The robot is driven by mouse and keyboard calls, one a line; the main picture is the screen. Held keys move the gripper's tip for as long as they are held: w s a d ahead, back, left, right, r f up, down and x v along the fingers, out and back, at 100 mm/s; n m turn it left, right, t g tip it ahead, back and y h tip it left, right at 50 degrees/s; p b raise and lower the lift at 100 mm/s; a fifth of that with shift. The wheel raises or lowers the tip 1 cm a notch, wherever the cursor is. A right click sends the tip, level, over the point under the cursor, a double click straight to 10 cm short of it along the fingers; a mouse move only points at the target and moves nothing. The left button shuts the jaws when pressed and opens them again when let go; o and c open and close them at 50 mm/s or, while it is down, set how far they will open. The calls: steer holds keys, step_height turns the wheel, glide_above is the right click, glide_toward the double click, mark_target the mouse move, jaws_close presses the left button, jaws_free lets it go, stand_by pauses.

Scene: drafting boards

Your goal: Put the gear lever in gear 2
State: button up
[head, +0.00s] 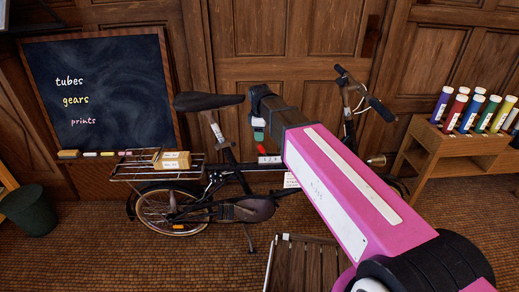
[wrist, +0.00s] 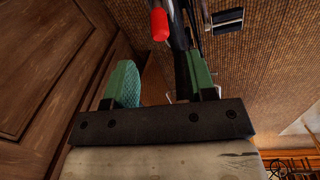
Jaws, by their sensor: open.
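A black bicycle (head: 240,178) stands side-on in front of the wooden doors. The gear lever (head: 261,149) shows as a small red tip above a white marked plate (head: 270,160) on its frame tube. My gripper (head: 259,134) is open and empty, with green fingers pointing down just above the lever. In the wrist view the lever's red knob (wrist: 160,24) lies beyond the gap between the fingers (wrist: 162,78), apart from both. The plate's markings are too small to read, and I cannot tell which gear the lever is in.
The saddle (head: 207,101) stands left of my gripper and the handlebar (head: 365,95) right. A parcel (head: 172,160) sits on the rear rack. A slatted wooden seat (head: 300,265) is in front. A chalkboard (head: 100,85), dark bin (head: 29,210) and wooden stand (head: 440,150) with coloured tubes flank the bicycle.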

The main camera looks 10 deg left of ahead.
mark_target(261, 146)
steer(key=f, duration=0.8)
steer(key=shift+w+f, duration=0.3)
steer(key=shift+w, duration=0.1)
jaws_close()
